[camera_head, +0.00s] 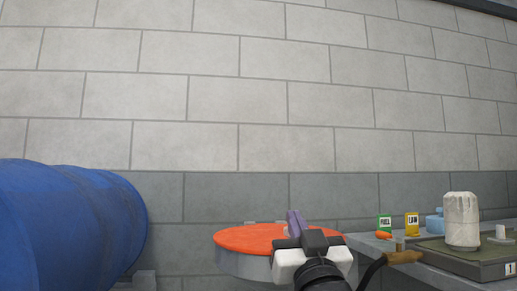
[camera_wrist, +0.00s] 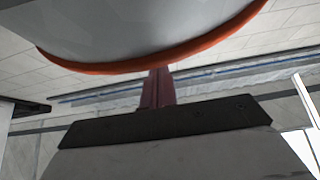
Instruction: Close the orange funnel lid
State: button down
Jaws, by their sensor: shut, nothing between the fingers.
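The orange funnel lid (camera_head: 245,238) is a round disc in the lower middle of the head view. It looks flat and level on top of the grey funnel body (camera_head: 240,263). My gripper (camera_head: 295,221) overlaps the lid's right part in that view, with its purple fingers pointing up. The fingers are shut and empty. In the wrist view my gripper's fingers (camera_wrist: 158,75) end beside an orange rim (camera_wrist: 130,69) under a large pale grey rounded surface (camera_wrist: 140,30). I cannot tell whether the fingertips touch the rim. My gripper hides part of the lid's right side.
A block wall (camera_head: 230,150) stands behind.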

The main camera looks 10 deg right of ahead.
jog(key=shift+s+f+b, duration=0.15)
jog(key=shift+f+b, duration=0.25)
jog(key=shift+f, duration=0.65)
jog(key=shift+f, duration=0.1)
